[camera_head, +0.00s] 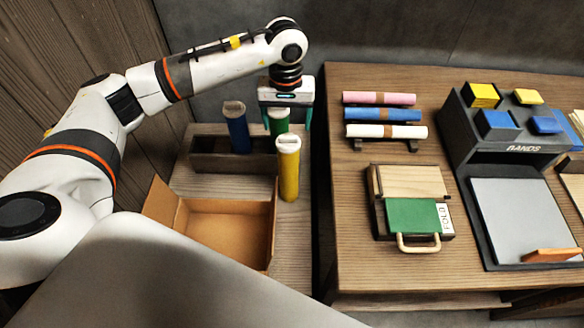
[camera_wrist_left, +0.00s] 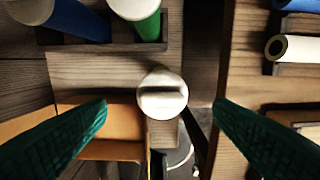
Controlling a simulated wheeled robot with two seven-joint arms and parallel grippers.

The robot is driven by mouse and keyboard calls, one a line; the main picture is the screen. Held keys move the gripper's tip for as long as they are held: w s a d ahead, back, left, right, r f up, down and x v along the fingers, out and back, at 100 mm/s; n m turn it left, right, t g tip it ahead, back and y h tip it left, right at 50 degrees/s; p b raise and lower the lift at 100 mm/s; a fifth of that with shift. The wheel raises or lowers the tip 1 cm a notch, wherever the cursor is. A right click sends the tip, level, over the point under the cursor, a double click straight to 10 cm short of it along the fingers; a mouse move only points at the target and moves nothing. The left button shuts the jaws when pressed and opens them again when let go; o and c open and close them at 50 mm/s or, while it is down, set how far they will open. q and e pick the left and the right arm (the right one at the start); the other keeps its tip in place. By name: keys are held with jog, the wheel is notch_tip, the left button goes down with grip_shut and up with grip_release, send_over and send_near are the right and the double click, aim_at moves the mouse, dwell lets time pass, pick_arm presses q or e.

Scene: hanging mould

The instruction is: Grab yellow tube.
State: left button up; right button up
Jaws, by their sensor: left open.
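The yellow tube (camera_head: 288,178) stands upright with a white cap, to the right of a dark wooden rack on the side table. My left gripper (camera_head: 285,122) is open and empty, pointing down above and around the tubes in the head view. In the left wrist view its green fingers (camera_wrist_left: 160,104) lie on either side of the white cap, apart from it. My right gripper is not in view.
A blue tube (camera_head: 238,132) and a green tube (camera_head: 278,120) stand at the rack (camera_head: 205,155). An open cardboard box (camera_head: 228,228) is in front. The larger table (camera_head: 350,245) to the right holds rolls (camera_head: 385,115), a green fold press (camera_head: 412,215) and a bands dispenser (camera_head: 510,145).

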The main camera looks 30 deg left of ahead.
aim_at(287, 136)
pick_arm(q)
jog(key=f, duration=0.3)
jog(key=shift+s+f+p, duration=0.15)
jog(key=shift+s+p, duration=0.15)
jog(key=shift+w+d+f, duration=0.1)
jog(key=shift+w+f, duration=0.05)
jog(key=shift+f, duration=0.5)
notch_tip(287, 136, down, 4)
jog(key=shift+d+r+p, duration=0.15)
jog(key=shift+r+p, duration=0.05)
jog(key=shift+p, duration=0.6)
jog(key=shift+f, duration=0.4)
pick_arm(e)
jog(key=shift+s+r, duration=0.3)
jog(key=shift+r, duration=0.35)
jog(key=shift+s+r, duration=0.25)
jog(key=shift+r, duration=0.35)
pick_arm(q)
jog(key=shift+c, duration=0.4)
jog(key=c, duration=1.4)
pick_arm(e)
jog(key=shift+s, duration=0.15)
pick_arm(q)
jog(key=shift+o, duration=0.2)
jog(key=shift+r, duration=0.1)
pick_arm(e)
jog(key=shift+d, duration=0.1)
